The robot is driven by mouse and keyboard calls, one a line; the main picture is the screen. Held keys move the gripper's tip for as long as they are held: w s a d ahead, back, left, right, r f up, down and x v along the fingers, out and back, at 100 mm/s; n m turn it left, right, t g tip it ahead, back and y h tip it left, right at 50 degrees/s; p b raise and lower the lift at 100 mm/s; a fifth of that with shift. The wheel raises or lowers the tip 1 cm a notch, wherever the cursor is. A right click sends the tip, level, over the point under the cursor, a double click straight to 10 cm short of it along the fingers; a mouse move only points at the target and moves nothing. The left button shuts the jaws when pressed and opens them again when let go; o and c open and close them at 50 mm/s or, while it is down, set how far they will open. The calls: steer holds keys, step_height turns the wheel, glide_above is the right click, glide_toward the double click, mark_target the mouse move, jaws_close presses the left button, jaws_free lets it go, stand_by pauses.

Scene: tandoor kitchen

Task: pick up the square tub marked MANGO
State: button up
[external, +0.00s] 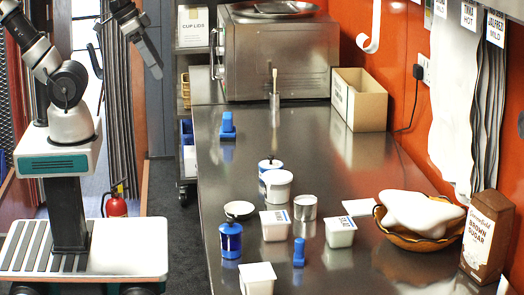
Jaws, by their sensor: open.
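Several white square tubs stand on the steel counter (262,148). One square tub (275,229) with a blue-edged label on its lid is near the middle. Another square tub (340,235) with a lid label stands to its right. A third square tub (257,280) is at the bottom edge, with no label visible. The lettering is too small to read surely, so I cannot tell which is marked MANGO. My gripper (156,72) is open and empty, raised left of the counter, well away from the tubs.
Close around the tubs are a round white tub (276,188), a metal can (305,208), a blue bottle (230,241), a small dish (239,209) and a small blue item (299,253). A filled bowl (415,238) and sugar box (486,238) stand right.

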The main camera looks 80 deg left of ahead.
steer(key=g+b, duration=0.6)
steer(key=b, duration=0.6)
glide_above(275, 216)
step_height(275, 216, down, 21)
step_height(275, 216, down, 12)
steer(key=shift+w+d+r, duration=0.15)
steer(key=shift+r, duration=0.1)
steer(key=shift+s+f+b, duration=0.2)
steer(key=shift+f+b, duration=0.1)
steer(key=shift+f, duration=2.75)
steer(key=shift+c, duration=0.3)
steer(key=c, duration=1.1)
